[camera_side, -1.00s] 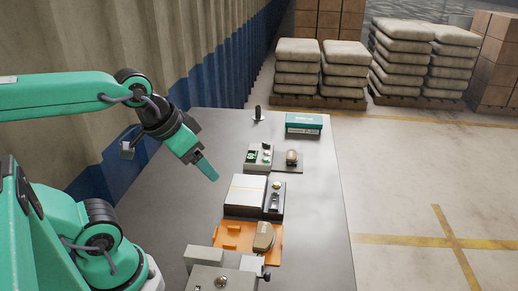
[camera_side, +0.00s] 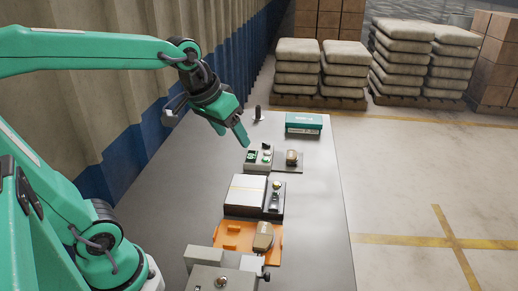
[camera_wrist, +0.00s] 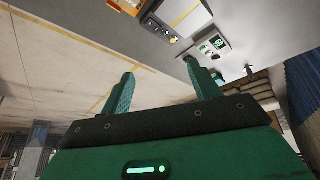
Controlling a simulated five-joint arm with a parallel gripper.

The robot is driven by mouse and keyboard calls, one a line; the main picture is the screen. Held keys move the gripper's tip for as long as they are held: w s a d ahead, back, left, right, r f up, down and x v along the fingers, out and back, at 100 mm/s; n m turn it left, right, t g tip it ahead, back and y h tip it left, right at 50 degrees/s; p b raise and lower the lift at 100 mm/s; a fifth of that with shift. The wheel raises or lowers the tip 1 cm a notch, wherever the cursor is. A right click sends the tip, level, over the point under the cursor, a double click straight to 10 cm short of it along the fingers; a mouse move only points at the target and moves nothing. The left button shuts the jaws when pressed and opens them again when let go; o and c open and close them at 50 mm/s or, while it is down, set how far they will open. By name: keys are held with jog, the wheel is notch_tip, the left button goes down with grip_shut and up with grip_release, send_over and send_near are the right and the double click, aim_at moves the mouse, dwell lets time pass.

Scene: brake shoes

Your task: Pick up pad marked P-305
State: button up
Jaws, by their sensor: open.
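No marking P-305 can be read in either view. A tan, rounded pad-like piece (camera_side: 263,236) sits on the orange tray (camera_side: 232,230) near the front of the table. A smaller brown rounded piece (camera_side: 292,157) sits on a dark plate farther back; I cannot tell whether it is a pad. My gripper (camera_side: 242,137) hangs above the table, to the left of the brown piece and apart from everything. In the wrist view its two green fingers (camera_wrist: 159,72) are spread with nothing between them.
A pale box with green buttons (camera_side: 258,157) is close to the gripper. A white-topped block (camera_side: 246,190) stands beside a dark strip with knobs (camera_side: 275,197). A teal box (camera_side: 303,123) is at the back. A grey fixture (camera_side: 222,279) fills the front. The table's left side is clear.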

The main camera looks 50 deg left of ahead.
jog(key=w+a+n, duration=0.2)
jog(key=w+a, duration=0.1)
jog(key=w, duration=0.7)
jog(key=n+g, duration=0.2)
jog(key=n, duration=0.2)
send_over(292, 154)
jog(key=s+d, duration=0.2)
jog(key=s, duration=0.1)
jog(key=shift+y, duration=0.3)
jog(key=f, duration=1.7)
jog(key=shift+a+f, duration=0.2)
jog(key=shift+a, duration=0.05)
jog(key=shift+w+a+f+n, duration=0.15)
jog(key=shift+f+n, duration=0.15)
jog(key=shift+f, duration=0.1)
jog(key=shift+x, duration=1.2)
jog(key=shift+f, duration=0.1)
jog(key=shift+x, duration=2.5)
jog(key=shift+a, duration=0.2)
